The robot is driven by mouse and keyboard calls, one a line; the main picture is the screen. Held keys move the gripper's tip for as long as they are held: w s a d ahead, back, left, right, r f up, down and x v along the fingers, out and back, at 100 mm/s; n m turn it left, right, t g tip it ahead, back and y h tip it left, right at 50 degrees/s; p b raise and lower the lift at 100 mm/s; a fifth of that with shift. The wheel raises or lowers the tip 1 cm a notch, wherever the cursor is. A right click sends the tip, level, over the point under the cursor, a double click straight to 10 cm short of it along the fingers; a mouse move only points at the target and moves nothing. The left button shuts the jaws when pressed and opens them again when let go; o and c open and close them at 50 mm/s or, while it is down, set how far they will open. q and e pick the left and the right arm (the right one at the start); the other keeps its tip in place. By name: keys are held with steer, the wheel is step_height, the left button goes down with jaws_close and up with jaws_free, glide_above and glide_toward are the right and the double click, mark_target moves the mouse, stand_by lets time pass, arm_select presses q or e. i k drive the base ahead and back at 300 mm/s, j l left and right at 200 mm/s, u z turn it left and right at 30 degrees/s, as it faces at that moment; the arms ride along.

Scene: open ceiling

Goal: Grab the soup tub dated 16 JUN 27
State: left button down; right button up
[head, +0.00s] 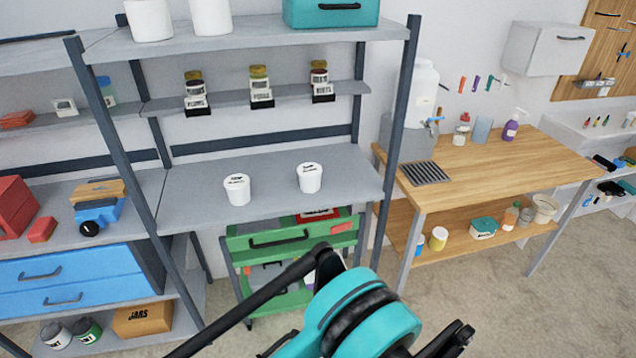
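Two white lidded tubs stand upright on the grey middle shelf (270,160) of the rack in the head view. The left tub (237,191) and the right tub (309,178) stand apart. Each has dark print on its lid and side, too small to read, so I cannot tell which is dated 16 JUN 27. Teal and black parts of my own arm show at the bottom centre, in front of and below the shelf. I can make out no gripper fingertips.
Jars (261,88) stand on a narrow shelf above the tubs. White containers and a teal box (331,12) are on top. Dark rack posts (397,130) flank the shelf. A green cart (285,240) stands below; a wooden bench (500,165) is to the right.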

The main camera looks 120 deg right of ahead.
mark_target(237, 186)
steer(key=l+z, duration=0.2)
steer(key=z, duration=3.25)
steer(key=i+j+z, duration=0.1)
steer(key=z, duration=0.2)
steer(key=i+j+z, duration=0.35)
steer(key=i, duration=0.2)
steer(key=i+j+z, duration=0.7)
steer(key=i+j, duration=0.15)
steer(key=j, duration=0.35)
